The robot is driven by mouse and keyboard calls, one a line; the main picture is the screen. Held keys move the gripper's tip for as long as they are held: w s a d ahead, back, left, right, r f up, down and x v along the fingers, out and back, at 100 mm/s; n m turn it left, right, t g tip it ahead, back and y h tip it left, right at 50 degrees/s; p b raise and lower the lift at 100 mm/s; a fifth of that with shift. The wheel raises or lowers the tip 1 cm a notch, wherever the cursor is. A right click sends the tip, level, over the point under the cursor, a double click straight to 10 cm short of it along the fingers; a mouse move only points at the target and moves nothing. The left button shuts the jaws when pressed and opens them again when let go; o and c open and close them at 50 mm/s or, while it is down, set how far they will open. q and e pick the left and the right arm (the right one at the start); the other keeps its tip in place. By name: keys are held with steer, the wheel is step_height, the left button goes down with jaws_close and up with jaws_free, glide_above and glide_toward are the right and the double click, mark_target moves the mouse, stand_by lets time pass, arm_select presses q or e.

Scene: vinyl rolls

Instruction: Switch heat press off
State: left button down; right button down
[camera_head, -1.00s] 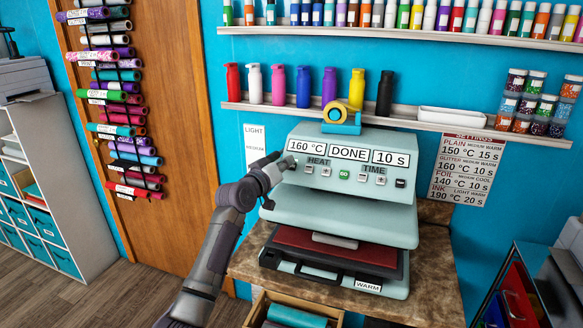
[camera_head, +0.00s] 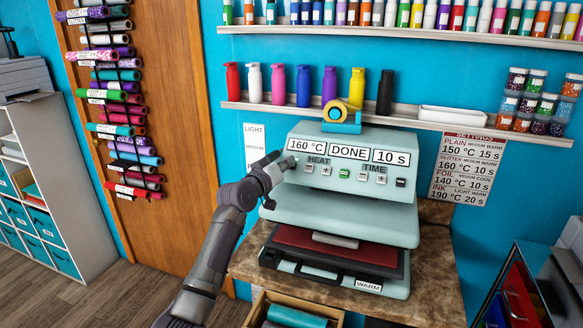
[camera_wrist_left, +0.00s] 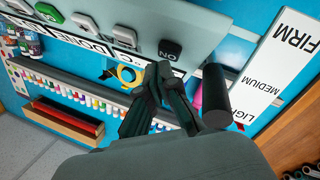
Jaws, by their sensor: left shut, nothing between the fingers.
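The heat press (camera_head: 345,185) stands on a brown counter with its upper platen raised. Its panel display (camera_head: 349,152) reads 160 °C, DONE and 10 s. My left gripper (camera_head: 284,160) is at the left end of the panel, with its fingers shut and empty. In the left wrist view, the shut fingertips (camera_wrist_left: 162,72) are just below a black switch (camera_wrist_left: 170,50) marked ON, close to it. Whether they touch it, I cannot tell. In the head view, the gripper hides most of this switch. My right gripper is not in view.
A shelf (camera_head: 400,119) with several coloured bottles runs behind the press. A tape roll on a blue holder (camera_head: 341,118) is by the press top. An open drawer (camera_head: 290,312) is below the counter. Vinyl rolls (camera_head: 118,100) hang at left.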

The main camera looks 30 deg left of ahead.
arm_select(q)
steer(key=shift+w+a+f+b, duration=0.1)
steer(key=shift+w+f+b, duration=0.25)
steer(key=shift+b, duration=0.15)
stand_by(0.6)
steer(key=shift+s+d+r+p, duration=0.2)
steer(key=shift+s+r+p, duration=0.55)
steer(key=shift+p, duration=0.3)
steer(key=shift+f, duration=0.1)
steer(key=s+d+r+p, duration=0.1)
steer(key=s+r+p, duration=0.3)
steer(key=p, duration=0.2)
steer(key=shift+r, duration=0.15)
